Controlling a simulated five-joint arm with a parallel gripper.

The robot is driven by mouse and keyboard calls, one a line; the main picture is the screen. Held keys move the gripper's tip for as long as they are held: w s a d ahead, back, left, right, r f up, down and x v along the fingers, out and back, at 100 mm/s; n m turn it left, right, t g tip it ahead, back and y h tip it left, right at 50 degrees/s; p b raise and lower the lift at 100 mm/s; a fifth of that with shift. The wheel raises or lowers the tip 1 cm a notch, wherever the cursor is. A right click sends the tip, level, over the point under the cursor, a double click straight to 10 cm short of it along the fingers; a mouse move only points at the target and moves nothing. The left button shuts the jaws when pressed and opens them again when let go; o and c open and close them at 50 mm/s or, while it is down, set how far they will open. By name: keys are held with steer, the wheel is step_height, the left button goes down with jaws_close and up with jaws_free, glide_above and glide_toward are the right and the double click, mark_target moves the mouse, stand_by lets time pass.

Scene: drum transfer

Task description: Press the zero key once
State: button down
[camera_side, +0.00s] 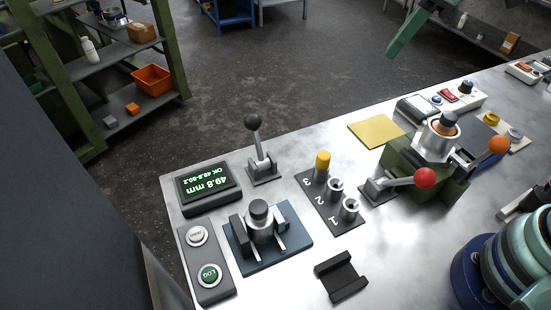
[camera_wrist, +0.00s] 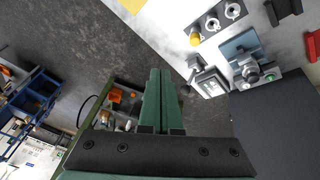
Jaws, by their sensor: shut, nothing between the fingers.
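The zero key is the white round key (camera_side: 197,236) at the top of a dark grey key box (camera_side: 213,294), left of the blue plate. Its small label is hard to read. The green LOG key (camera_side: 209,275) sits below it on the same box. The display (camera_side: 208,188) behind the box reads 49.8 mm, with OK 49.8-50.2 under it. My gripper (camera_side: 391,53) is high at the upper right in the side view, far from the key.
A gauge fixture on a blue plate (camera_side: 297,240) stands right of the key box. A black-knobbed lever (camera_side: 255,130) rises behind it. A numbered rack (camera_side: 318,204) holds a yellow-topped piece (camera_side: 322,162). A green lever fixture (camera_side: 443,190) stands further right.

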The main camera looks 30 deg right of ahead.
steer(key=w+a+n+g, duration=0.2)
steer(key=w+a+n, duration=0.2)
steer(key=a+n, duration=0.5)
steer(key=n+g+h, duration=0.1)
steer(key=n+g, duration=0.1)
steer(key=n, duration=1.7)
glide_above(197, 235)
step_height(197, 235, down, 10)
steer(key=f, duration=0.1)
steer(key=shift+r, duration=0.25)
step_height(197, 235, down, 14)
steer(key=shift+f, duration=0.1)
